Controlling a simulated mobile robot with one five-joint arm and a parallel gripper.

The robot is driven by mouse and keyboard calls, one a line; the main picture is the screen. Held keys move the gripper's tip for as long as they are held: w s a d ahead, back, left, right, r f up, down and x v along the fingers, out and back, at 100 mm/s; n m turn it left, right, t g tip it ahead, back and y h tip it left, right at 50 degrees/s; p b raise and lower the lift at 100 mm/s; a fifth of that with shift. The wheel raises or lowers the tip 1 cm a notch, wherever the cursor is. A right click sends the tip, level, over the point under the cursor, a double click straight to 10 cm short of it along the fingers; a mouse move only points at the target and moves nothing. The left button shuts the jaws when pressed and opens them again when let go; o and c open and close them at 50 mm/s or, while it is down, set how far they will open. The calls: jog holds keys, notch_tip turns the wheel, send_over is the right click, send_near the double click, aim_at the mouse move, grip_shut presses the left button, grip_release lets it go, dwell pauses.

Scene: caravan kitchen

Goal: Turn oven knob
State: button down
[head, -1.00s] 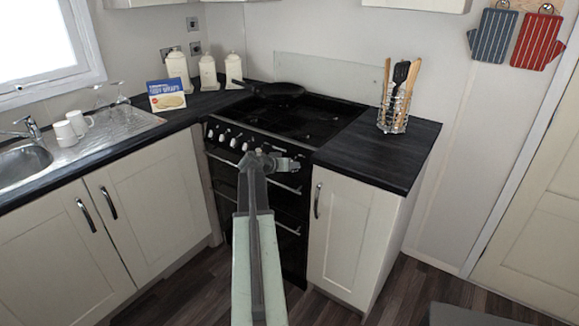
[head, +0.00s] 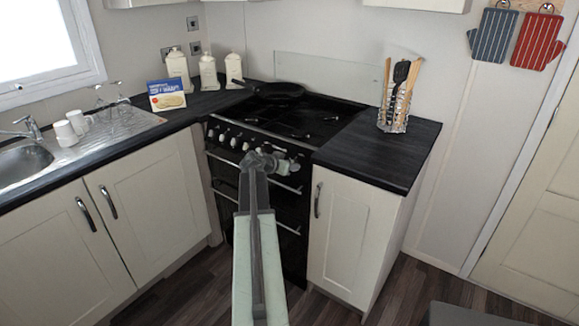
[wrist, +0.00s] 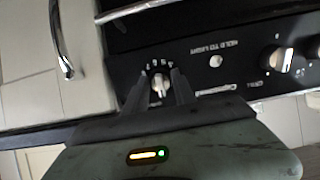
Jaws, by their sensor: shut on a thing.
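The black oven (head: 262,207) stands in the corner counter, with a row of knobs along its front panel. In the head view my gripper (head: 291,168) is at the right end of that panel. In the wrist view the two dark fingers of my gripper (wrist: 160,93) are on either side of a light oven knob (wrist: 158,84) with white numbers around it. My gripper is shut on this knob. Another knob (wrist: 278,60) shows to the right, clear of the fingers. In the head view my gripper hides the held knob.
A frying pan (head: 277,90) sits on the hob at the back left. A utensil holder (head: 393,118) stands on the right counter. An oven handle bar (head: 285,186) runs below the knobs. A cupboard (head: 350,235) is to the right.

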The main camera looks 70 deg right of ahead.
jog(key=c, duration=1.1)
grip_release()
jog(key=shift+o, duration=0.2)
jog(key=p+v, duration=0.3)
jog(key=v, duration=0.4)
jog(key=shift+a+r+p, duration=0.15)
jog(key=shift+a+p, duration=0.15)
jog(key=shift+p, duration=0.1)
jog(key=shift+w, duration=0.1)
